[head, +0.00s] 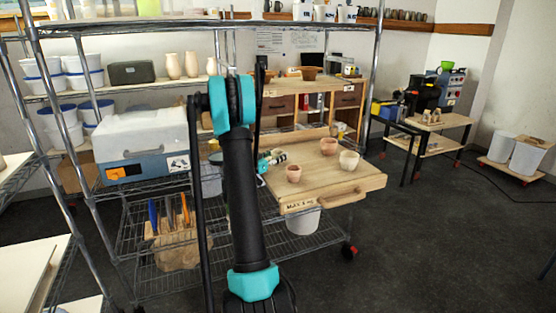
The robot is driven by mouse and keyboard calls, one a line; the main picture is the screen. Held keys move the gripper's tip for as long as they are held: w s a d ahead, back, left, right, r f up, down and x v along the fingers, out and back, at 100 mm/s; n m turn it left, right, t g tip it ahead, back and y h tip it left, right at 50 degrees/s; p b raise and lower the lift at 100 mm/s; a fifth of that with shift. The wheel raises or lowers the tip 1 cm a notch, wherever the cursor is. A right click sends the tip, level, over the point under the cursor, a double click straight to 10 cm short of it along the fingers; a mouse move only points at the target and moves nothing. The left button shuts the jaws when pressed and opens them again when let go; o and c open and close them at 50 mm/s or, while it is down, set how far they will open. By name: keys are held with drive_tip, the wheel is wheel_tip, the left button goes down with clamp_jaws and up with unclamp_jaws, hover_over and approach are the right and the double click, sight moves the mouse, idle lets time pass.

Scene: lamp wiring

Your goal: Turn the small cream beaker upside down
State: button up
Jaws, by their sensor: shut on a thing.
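A cream beaker (349,160) stands upright, mouth up, on the wooden board at the right. A pinkish cup (328,146) stands behind and left of it, and a small terracotta cup (293,173) stands nearer the front left. My gripper (276,158) shows small at the board's left edge, partly hidden behind my own arm link. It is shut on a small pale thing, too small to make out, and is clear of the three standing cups.
The wooden board (330,186) has bare space between and in front of the cups. A wire shelf rack (130,225) stands at left with a white-lidded box (145,140) on it. Vases (191,64) and buckets fill the shelf behind. Open floor lies at right.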

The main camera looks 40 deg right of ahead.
drive_tip(key=shift+r, duration=0.15)
drive_tip(key=s+a, duration=0.3)
drive_tip(key=a, duration=1.5)
wheel_tip(320, 180, up, 7)
drive_tip(key=w+a+f+n+t+y, duration=0.1)
drive_tip(key=w+a+n+t+y, duration=0.1)
drive_tip(key=w+a+n+t, duration=0.3)
drive_tip(key=w+a+n+t+y, duration=0.1)
drive_tip(key=w+a+t+y, duration=0.15)
drive_tip(key=w, duration=0.35)
drive_tip(key=w+a+f+n+t+y, duration=0.2)
drive_tip(key=a+n+y, duration=0.1)
drive_tip(key=a, duration=0.3)
drive_tip(key=w+a+f+n+t+y, duration=0.2)
drive_tip(key=w+a+n+y, duration=0.1)
drive_tip(key=a+y, duration=0.2)
drive_tip(key=w+a+f+n+t+y, duration=0.2)
drive_tip(key=a+y, duration=0.3)
drive_tip(key=a, duration=0.3)
drive_tip(key=shift+w+a+f+n+t, duration=0.25)
drive_tip(key=shift+w+n+t, duration=0.3)
drive_tip(key=shift+w+n, duration=0.3)
drive_tip(key=shift+s+a, duration=0.1)
